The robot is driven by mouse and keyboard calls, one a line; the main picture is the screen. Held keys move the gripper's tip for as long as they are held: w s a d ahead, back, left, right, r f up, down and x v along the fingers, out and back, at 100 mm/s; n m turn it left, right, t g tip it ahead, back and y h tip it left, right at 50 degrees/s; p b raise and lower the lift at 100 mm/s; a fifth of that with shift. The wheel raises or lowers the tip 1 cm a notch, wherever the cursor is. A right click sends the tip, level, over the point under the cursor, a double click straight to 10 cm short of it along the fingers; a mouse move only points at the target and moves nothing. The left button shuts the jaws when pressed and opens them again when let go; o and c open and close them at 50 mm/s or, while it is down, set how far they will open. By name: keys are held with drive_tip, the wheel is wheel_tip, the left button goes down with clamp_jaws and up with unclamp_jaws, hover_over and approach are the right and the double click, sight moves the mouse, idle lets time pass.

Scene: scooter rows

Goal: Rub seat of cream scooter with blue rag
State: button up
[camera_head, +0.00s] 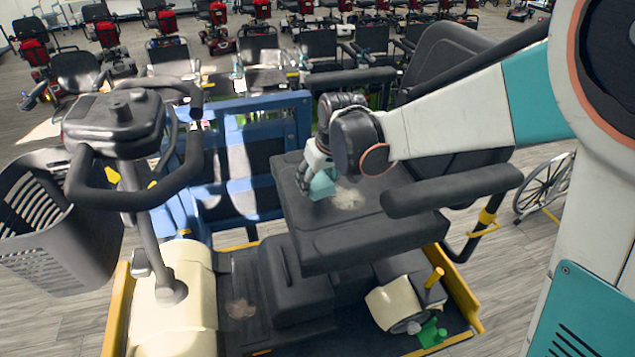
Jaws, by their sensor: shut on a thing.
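The cream scooter (172,318) stands in front of me, with its tiller and handlebars at the left. Its dark seat (345,238) is at the middle, with a pale dusty smudge (347,197) on top. My gripper (312,186) points down over the left part of the seat, just left of the smudge. It is shut on the blue rag (322,185), a small light-blue piece low at the fingers. The rag looks to be at the seat's surface, but I cannot tell whether it presses on it. My arm comes in from the right and hides part of the backrest.
The seat's armrest (450,190) lies right of the smudge, close under my arm. A grey basket (50,222) hangs at the left. A blue frame (240,165) stands behind the seat. A wheelchair wheel (545,187) is at the right. Scooter rows fill the back.

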sight(318, 179)
drive_tip(key=shift+d+r+p, duration=0.1)
drive_tip(key=shift+r+p, duration=0.85)
drive_tip(key=shift+r, duration=0.9)
drive_tip(key=shift+f, duration=0.1)
